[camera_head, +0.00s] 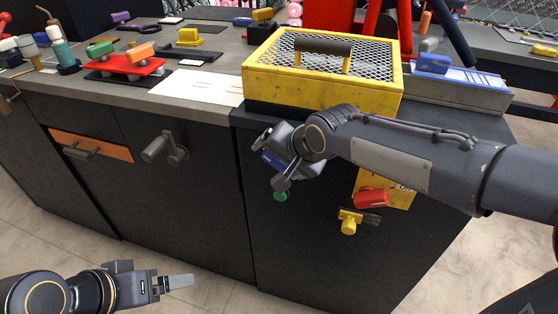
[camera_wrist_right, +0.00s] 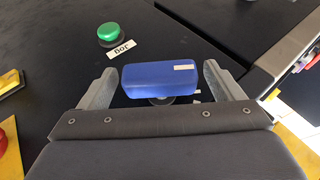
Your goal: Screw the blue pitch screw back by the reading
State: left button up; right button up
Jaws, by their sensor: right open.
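The blue pitch screw (camera_wrist_right: 160,80) shows as a blue block-shaped knob with a pale label, on the dark cabinet front in the right wrist view. My right gripper (camera_wrist_right: 161,84) is open, with one finger on each side of the knob and a visible gap on both sides. In the head view my right gripper (camera_head: 274,160) is at the cabinet front below the yellow mesh box, and hides most of the knob. My left gripper (camera_head: 175,283) is low at the left, away from the cabinet, seen side-on. A scale (camera_head: 475,84) with a blue block (camera_head: 432,63) lies on the bench top; its reading is too small to tell.
A green button (camera_wrist_right: 108,31) labelled JOG is close to the knob. A red knob (camera_head: 371,197) and a yellow knob (camera_head: 348,224) stick out right of my gripper. The yellow mesh box (camera_head: 290,88) stands above. A grey handle (camera_head: 156,149) juts out at the left.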

jog(key=shift+f, duration=0.1)
jog(key=c, duration=1)
jog(key=shift+r+p, duration=0.2)
jog(key=shift+p, duration=0.45)
jog(key=g+h+p, duration=0.1)
jog(key=h+p, duration=0.1)
jog(key=p, duration=0.1)
jog(key=n+h+p, duration=0.1)
jog(key=h+p, duration=0.1)
jog(key=p, duration=0.2)
jog(key=shift+w+a+r+g+h, duration=0.1)
jog(key=shift+a+g+h, duration=0.1)
jog(key=shift+g+h, duration=0.2)
jog(key=shift+f+n+g+h+p, duration=0.2)
jog(key=shift+n+g+h+p, duration=0.15)
jog(key=shift+h+p, duration=0.9)
jog(key=o, duration=1)
